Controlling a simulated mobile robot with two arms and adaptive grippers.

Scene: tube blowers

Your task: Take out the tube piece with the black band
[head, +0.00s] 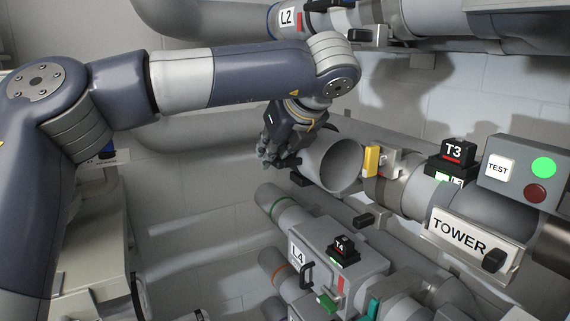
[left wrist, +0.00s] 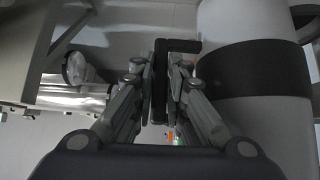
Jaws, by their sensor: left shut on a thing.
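The grey tube piece (head: 338,165) shows its open round end in the head view, left of the TOWER pipe line. In the left wrist view it fills the right side, with a wide black band (left wrist: 255,70) around it. My left gripper (head: 283,163) is beside the tube piece, on its left. In the left wrist view its fingers (left wrist: 168,85) are shut on a black handle (left wrist: 182,46) next to the tube. Where the handle joins the tube is not clear. My right gripper is not in view.
A yellow part (head: 372,160) sits at the facing pipe end, just right of the tube's open mouth. The T3 block (head: 452,152), the TEST panel (head: 520,170) and the TOWER sign (head: 460,236) are farther right. The L4 housing (head: 335,262) lies below, and the L2 pipe runs above.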

